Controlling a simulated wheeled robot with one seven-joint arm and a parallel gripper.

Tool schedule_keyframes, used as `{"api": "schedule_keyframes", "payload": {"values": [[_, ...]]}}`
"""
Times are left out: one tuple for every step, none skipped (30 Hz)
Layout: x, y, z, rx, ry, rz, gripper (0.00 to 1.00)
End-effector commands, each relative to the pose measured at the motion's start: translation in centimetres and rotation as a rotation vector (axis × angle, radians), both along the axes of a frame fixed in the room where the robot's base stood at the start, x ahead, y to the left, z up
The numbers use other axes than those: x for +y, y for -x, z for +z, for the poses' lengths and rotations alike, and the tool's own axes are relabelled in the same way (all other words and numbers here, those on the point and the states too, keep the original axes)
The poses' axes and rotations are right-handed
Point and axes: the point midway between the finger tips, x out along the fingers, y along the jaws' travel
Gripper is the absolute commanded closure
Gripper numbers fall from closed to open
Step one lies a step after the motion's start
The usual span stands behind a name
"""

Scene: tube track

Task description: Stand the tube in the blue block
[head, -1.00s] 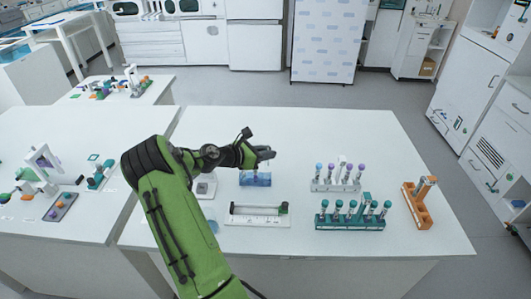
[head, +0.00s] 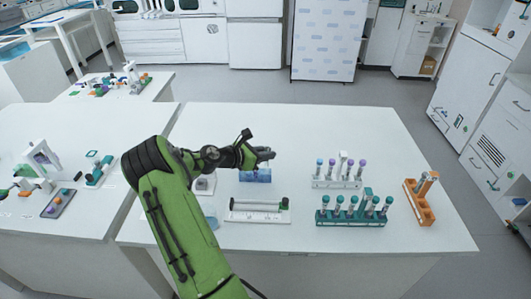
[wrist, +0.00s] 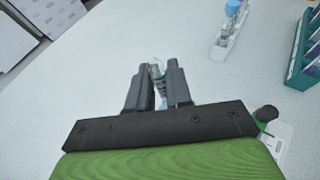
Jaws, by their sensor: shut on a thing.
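The blue block (head: 255,176) sits on the white table, a translucent blue piece near the table's middle. My gripper (head: 266,155) is directly above it, its dark fingers closed. In the wrist view the two fingers (wrist: 158,78) hold a clear tube (wrist: 157,72), of which only a narrow part shows between them. In the head view the tube is mostly hidden by the fingers, and I cannot tell whether its lower end is inside the block or just over it.
A white rack (head: 337,184) with capped tubes and a teal rack (head: 353,217) stand to the right. An orange holder (head: 419,203) is farther right. A white tray with a bar (head: 258,211) lies in front of the block. The table behind the block is clear.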

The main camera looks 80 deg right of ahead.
Motion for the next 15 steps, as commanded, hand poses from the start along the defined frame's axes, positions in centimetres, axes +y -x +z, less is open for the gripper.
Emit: {"api": "schedule_keyframes", "payload": {"values": [[0.0, 0.0, -0.03, 0.0, 0.0, 0.0, 1.0], [0.01, 0.01, -0.03, 0.001, -0.001, 0.0, 1.0], [0.0, 0.0, -0.06, 0.001, -0.001, 0.001, 1.0], [0.0, 0.0, -0.09, 0.001, -0.002, 0.001, 1.0], [0.0, 0.0, -0.15, 0.001, -0.002, 0.001, 1.0], [0.0, 0.0, -0.22, 0.001, -0.002, 0.001, 1.0], [0.0, 0.01, -0.26, 0.0, -0.001, 0.0, 1.0], [-0.01, 0.01, -0.3, 0.0, -0.001, 0.0, 1.0], [-0.01, 0.01, -0.32, -0.001, -0.001, 0.0, 1.0], [-0.01, 0.02, -0.33, -0.001, -0.001, 0.0, 1.0], [-0.01, 0.02, -0.34, -0.001, -0.001, 0.0, 1.0], [-0.01, 0.02, -0.34, -0.001, -0.001, 0.0, 1.0], [0.0, 0.02, -0.35, -0.001, -0.001, 0.0, 1.0], [-0.01, 0.03, -0.35, 0.0, -0.001, 0.0, 1.0], [0.0, 0.04, -0.38, 0.0, -0.001, 0.0, 1.0]]}}
